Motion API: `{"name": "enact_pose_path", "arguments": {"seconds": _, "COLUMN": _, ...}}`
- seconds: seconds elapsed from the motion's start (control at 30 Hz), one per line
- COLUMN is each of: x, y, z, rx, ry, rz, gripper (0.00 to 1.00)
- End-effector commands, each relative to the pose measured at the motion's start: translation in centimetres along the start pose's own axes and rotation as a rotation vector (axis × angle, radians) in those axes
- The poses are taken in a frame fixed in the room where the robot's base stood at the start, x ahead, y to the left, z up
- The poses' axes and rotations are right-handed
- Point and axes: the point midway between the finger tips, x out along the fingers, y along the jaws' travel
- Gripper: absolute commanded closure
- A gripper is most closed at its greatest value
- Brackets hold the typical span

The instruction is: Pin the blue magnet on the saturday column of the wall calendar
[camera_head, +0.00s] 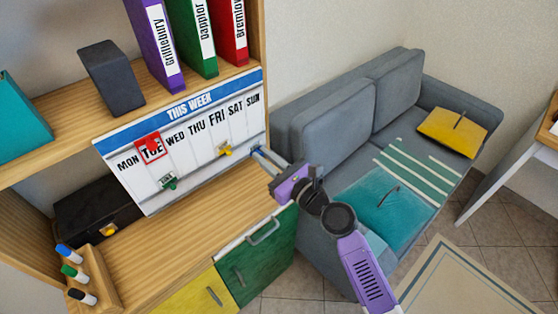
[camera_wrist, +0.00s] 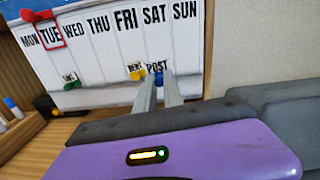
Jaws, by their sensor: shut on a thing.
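The wall calendar (camera_head: 190,135) hangs below the shelf, with day columns from MON to SUN under a THIS WEEK band. It also shows in the wrist view (camera_wrist: 100,55). My gripper (camera_head: 259,152) is near its lower right edge in the head view. In the wrist view my gripper (camera_wrist: 159,84) is shut on the blue magnet (camera_wrist: 158,78), which carries a POST label. There the magnet overlaps the lower part of the calendar, below the SAT heading. I cannot tell whether it touches the board.
A yellow magnet (camera_head: 225,150) and a green magnet (camera_head: 168,182) sit low on the calendar. A red frame (camera_head: 150,148) surrounds TUE. A wooden cabinet (camera_head: 160,240) lies below, with a marker holder (camera_head: 95,275). A grey sofa (camera_head: 335,125) stands at right.

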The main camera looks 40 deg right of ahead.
Motion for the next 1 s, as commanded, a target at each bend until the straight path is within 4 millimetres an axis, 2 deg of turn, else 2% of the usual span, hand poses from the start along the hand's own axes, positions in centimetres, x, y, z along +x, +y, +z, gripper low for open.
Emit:
{"name": "enact_pose_path", "arguments": {"seconds": 0.03, "x": 0.3, "y": 0.1, "z": -0.7, "rx": -0.002, "ry": 0.004, "rz": -0.002, "gripper": 1.00}}
{"name": "enact_pose_path", "arguments": {"seconds": 0.17, "x": 0.2, "y": 0.0, "z": -1.4, "rx": -0.011, "ry": 0.003, "rz": -0.010, "gripper": 1.00}}
{"name": "enact_pose_path", "arguments": {"seconds": 0.37, "x": 1.0, "y": -0.2, "z": -1.4, "rx": -0.029, "ry": 0.002, "rz": -0.015, "gripper": 1.00}}
{"name": "enact_pose_path", "arguments": {"seconds": 0.7, "x": 3.9, "y": -0.2, "z": -1.3, "rx": -0.028, "ry": 0.001, "rz": -0.015, "gripper": 1.00}}
{"name": "enact_pose_path", "arguments": {"seconds": 1.0, "x": 5.7, "y": -0.2, "z": -1.4, "rx": -0.028, "ry": 0.003, "rz": -0.015, "gripper": 1.00}}
